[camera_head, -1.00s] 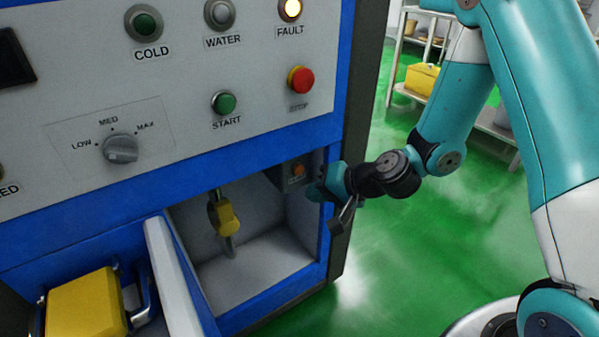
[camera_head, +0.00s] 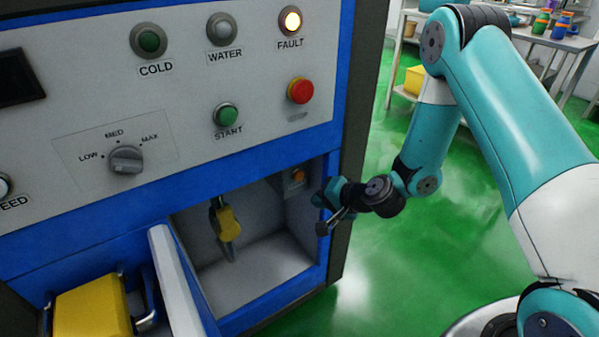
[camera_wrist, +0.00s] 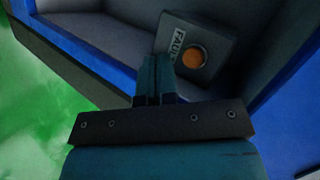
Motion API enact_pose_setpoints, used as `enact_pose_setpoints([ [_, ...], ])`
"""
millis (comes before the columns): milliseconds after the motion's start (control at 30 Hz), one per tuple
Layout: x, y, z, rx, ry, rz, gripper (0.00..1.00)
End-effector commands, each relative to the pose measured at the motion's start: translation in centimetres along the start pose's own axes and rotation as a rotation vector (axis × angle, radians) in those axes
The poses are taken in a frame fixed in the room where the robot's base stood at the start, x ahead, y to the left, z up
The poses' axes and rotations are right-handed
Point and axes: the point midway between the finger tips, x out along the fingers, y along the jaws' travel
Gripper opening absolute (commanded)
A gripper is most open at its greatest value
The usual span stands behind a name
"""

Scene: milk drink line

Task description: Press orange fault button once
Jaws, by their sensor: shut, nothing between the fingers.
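The orange fault button (camera_head: 298,176) sits on a small grey box on the right inner wall of the open compartment (camera_head: 262,283). In the wrist view the orange button (camera_wrist: 194,57) shows on its box beside the label "FAULT". My gripper (camera_head: 322,228) is at the compartment's right edge, below and to the right of the button. In the wrist view my gripper (camera_wrist: 154,68) is shut and empty, its fingertips just left of the button. I cannot tell whether they touch the box. The round fault lamp (camera_head: 290,20) on the panel above is lit.
The red stop button (camera_head: 300,90) is above.

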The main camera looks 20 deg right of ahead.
Motion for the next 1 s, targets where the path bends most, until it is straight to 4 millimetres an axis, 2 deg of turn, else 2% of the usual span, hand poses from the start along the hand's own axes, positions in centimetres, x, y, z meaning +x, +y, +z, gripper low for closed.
enact_pose_setpoints([
  [100, 1.2, -1.1, -0.8, -0.003, -0.002, -0.002, 0.00],
  [400, 3.8, -2.2, -2.1, 0.000, -0.001, -0.001, 0.00],
  [1000, 4.3, -2.4, -2.4, 0.001, 0.000, 0.000, 0.00],
])
